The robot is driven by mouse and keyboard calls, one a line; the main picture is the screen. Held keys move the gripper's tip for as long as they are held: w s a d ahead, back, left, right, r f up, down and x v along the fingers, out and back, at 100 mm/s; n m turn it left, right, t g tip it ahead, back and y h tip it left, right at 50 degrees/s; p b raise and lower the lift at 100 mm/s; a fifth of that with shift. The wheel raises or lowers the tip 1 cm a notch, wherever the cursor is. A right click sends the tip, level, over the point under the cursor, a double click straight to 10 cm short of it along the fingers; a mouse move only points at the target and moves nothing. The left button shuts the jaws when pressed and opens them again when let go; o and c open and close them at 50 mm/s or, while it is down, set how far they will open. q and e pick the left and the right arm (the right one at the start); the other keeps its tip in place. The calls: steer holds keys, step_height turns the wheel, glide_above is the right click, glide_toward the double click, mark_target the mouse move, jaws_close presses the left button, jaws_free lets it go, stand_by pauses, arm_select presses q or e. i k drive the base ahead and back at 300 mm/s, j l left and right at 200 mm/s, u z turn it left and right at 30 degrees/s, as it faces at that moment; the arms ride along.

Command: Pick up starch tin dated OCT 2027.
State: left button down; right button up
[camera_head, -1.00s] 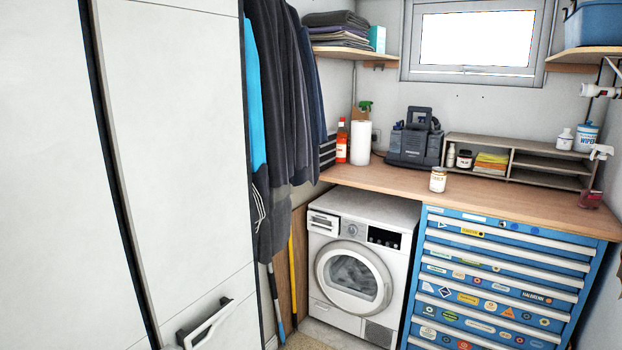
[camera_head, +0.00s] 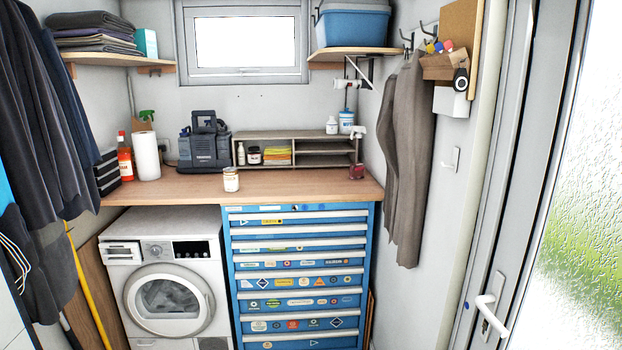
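A small white tin (camera_head: 231,180) with a printed label stands upright on the wooden worktop (camera_head: 290,187), near its front edge above the left side of the blue tool chest. Its label is too small to read, so I cannot tell whether it bears the date OCT 2027. A small dark jar with a white lid (camera_head: 254,156) stands in the grey shelf unit at the back. Neither of my grippers is in view.
A white washing machine (camera_head: 165,285) and the blue sticker-covered tool chest (camera_head: 297,275) stand under the worktop. A paper roll (camera_head: 147,157), a red bottle (camera_head: 125,160) and a dark caddy (camera_head: 205,145) stand behind. A door (camera_head: 500,200) is at right. The worktop's front middle is mostly clear.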

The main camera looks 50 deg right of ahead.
mark_target(231, 175)
steer(key=z, duration=1)
steer(key=i+j, duration=0.1)
steer(key=i, duration=0.35)
steer(key=i+j+z, duration=0.1)
steer(key=i, duration=0.4)
steer(key=i+j+z, duration=0.1)
steer(key=i, duration=0.35)
steer(key=i+j, duration=0.25)
steer(key=i, duration=0.2)
steer(key=i+j+z, duration=0.1)
steer(key=i, duration=0.35)
